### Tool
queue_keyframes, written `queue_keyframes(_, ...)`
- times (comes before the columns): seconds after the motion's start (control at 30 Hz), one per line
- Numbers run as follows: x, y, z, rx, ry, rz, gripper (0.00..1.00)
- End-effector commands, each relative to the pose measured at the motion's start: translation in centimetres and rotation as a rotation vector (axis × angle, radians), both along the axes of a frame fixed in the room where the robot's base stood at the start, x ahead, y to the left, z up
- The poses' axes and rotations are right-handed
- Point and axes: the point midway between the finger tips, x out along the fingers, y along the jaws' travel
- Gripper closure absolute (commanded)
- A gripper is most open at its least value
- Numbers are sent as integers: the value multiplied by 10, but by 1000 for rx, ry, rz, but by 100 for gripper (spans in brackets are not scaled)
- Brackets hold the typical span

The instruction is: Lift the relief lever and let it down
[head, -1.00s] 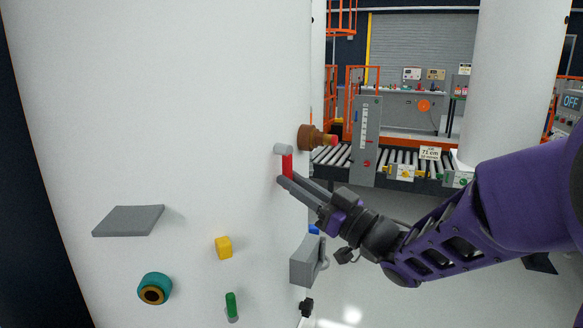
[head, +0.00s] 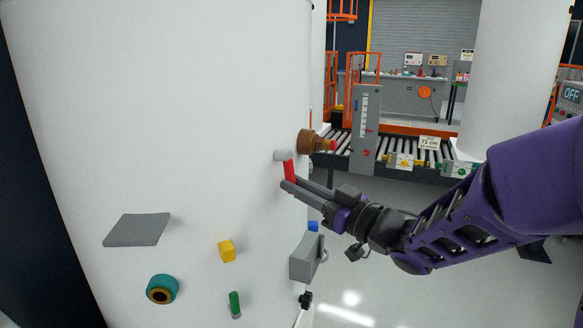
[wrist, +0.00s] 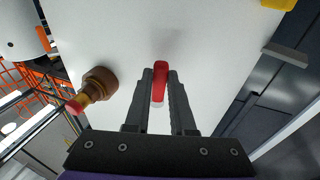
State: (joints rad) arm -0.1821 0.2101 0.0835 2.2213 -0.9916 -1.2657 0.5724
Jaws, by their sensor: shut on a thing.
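The red relief lever (head: 290,172) hangs from a grey round pivot (head: 283,155) on the white tank wall. It slants slightly, its lower end a little right of the pivot. My gripper (head: 289,187) is at the lever's lower end in the head view. In the wrist view the lever (wrist: 160,80) stands between the two dark fingers of my gripper (wrist: 160,90), which are shut on it. The lever's tip is partly hidden by the fingers in the head view.
A brown and brass valve fitting (head: 312,142) with a red end sticks out just right of the lever. A grey shelf (head: 137,230), yellow block (head: 227,251), teal ring (head: 162,289), green peg (head: 235,304) and grey box (head: 305,257) are lower on the tank. Open floor lies right.

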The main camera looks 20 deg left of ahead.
Motion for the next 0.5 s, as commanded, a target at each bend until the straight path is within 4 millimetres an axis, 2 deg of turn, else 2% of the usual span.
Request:
queue_keyframes(0.03,0,0,5,-5,1,0,100)
queue_keyframes(0.5,-1,-3,4,-43,14,0,100)
